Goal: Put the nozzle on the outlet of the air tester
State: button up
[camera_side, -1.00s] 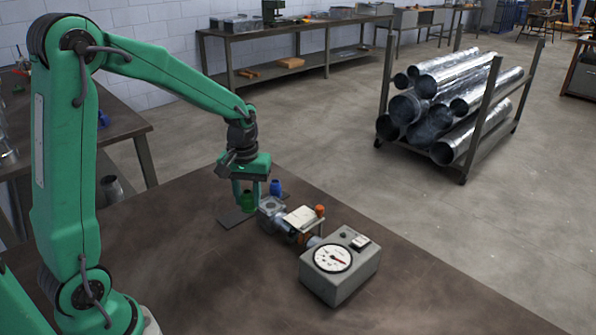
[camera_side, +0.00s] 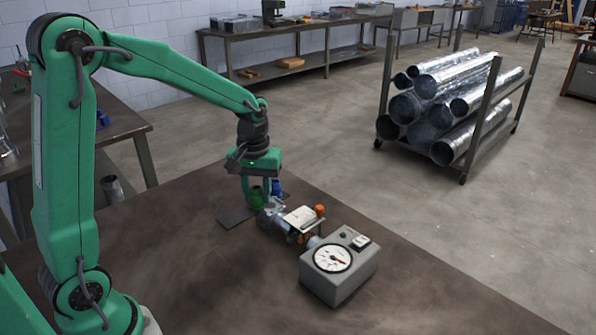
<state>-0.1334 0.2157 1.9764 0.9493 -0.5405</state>
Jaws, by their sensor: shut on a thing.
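The air tester has a grey box (camera_side: 346,283) with a round white dial and a metal pipe section (camera_side: 313,243) running left to its outlet end (camera_side: 272,217). A pale plate (camera_side: 300,217) and an orange knob (camera_side: 320,210) sit above the pipe. My gripper (camera_side: 257,190) points down beside the outlet end, shut on a green nozzle (camera_side: 256,197). The nozzle hangs upright and appears just left of and above the outlet end; I cannot tell whether they touch. A blue nozzle-like piece (camera_side: 277,188) stands behind, partly hidden by my gripper.
A dark flat pad (camera_side: 235,217) lies on the brown table (camera_side: 180,270) left of the outlet. The table's front and left are clear. A rack of metal ducts (camera_side: 450,110) stands on the floor, back right. A workbench (camera_side: 290,40) lines the wall.

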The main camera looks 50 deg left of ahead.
jog(key=w+d+r, duration=0.3)
jog(key=d+r, duration=0.2)
jog(key=d, duration=0.2)
jog(key=w+a+f, duration=0.1)
jog(key=a+f, duration=0.1)
jog(key=a, duration=0.1)
jog(key=w+a+f, duration=0.1)
jog(key=a+f, duration=0.1)
jog(key=a, duration=0.2)
jog(key=w+a+f, duration=0.2)
jog(key=a+f, duration=0.1)
jog(key=a, duration=0.1)
jog(key=shift+a, duration=0.2)
jog(key=shift+f, duration=0.2)
jog(key=shift+f, duration=1.85)
jog(key=shift+f, duration=0.15)
jog(key=o, duration=0.9)
jog(key=shift+o, duration=0.2)
